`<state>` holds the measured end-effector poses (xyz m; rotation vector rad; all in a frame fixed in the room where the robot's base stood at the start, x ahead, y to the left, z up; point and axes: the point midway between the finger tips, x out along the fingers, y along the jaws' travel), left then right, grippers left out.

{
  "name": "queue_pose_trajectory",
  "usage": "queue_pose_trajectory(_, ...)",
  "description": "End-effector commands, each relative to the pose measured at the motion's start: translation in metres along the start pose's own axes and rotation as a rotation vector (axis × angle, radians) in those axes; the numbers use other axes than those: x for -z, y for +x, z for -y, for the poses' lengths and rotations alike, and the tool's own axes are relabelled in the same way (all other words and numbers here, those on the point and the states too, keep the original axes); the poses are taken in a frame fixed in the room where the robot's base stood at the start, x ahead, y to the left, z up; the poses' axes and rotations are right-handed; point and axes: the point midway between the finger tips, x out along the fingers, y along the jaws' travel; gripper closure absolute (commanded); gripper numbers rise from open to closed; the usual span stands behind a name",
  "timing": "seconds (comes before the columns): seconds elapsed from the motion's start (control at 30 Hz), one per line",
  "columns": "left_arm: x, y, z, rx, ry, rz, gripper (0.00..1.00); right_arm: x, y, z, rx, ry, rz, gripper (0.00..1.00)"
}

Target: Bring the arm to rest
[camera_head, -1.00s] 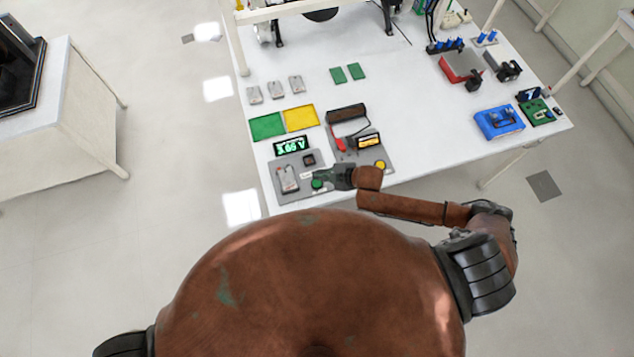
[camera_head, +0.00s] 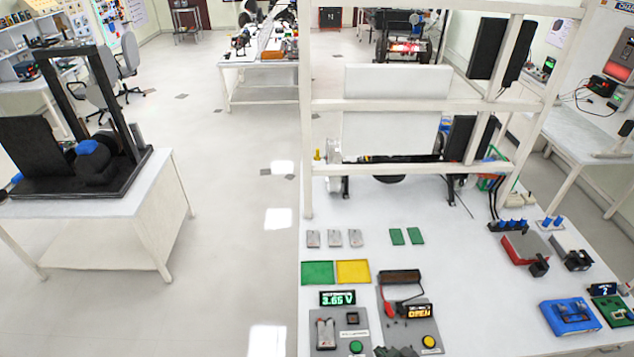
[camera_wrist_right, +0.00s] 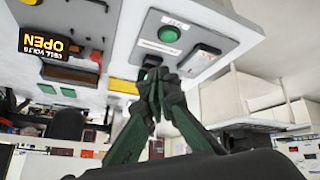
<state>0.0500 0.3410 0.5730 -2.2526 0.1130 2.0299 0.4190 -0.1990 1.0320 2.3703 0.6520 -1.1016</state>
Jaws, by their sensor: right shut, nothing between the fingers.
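My right gripper (camera_head: 394,350) shows only in part at the bottom edge of the head view, just right of a green button (camera_head: 356,347). In the right wrist view its two fingers (camera_wrist_right: 156,78) are closed together with nothing between them. The green button (camera_wrist_right: 169,34) shows beyond the fingertips, apart from them. The rest of my right arm is below the head view. My left gripper is in neither view now.
A grey tester with a 3.65 V display (camera_head: 338,298) and another with an orange display (camera_head: 418,311) stand at the table's front. Green (camera_head: 317,272) and yellow (camera_head: 353,272) pads lie behind. A white frame (camera_head: 306,130) rises further back. Bare tabletop (camera_head: 460,290) lies to the right.

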Motion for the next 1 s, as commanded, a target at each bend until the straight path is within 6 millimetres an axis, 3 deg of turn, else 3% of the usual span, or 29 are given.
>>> queue_pose_trajectory(0.03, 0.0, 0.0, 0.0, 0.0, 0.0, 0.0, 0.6, -0.023, -0.02, -0.007, -0.026, 0.107, 0.049, 1.0)
queue_pose_trajectory(0.2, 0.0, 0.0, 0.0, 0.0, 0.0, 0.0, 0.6, -0.081, -0.066, -0.025, -0.096, 0.315, 0.181, 1.0)
queue_pose_trajectory(0.63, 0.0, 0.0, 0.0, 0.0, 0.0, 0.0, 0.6, -0.176, -0.149, -0.026, -0.204, 0.62, 0.391, 1.0)
queue_pose_trajectory(1.0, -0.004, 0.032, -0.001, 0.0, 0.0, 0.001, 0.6, -0.231, -0.043, -0.013, -0.174, 0.604, 0.415, 1.0)
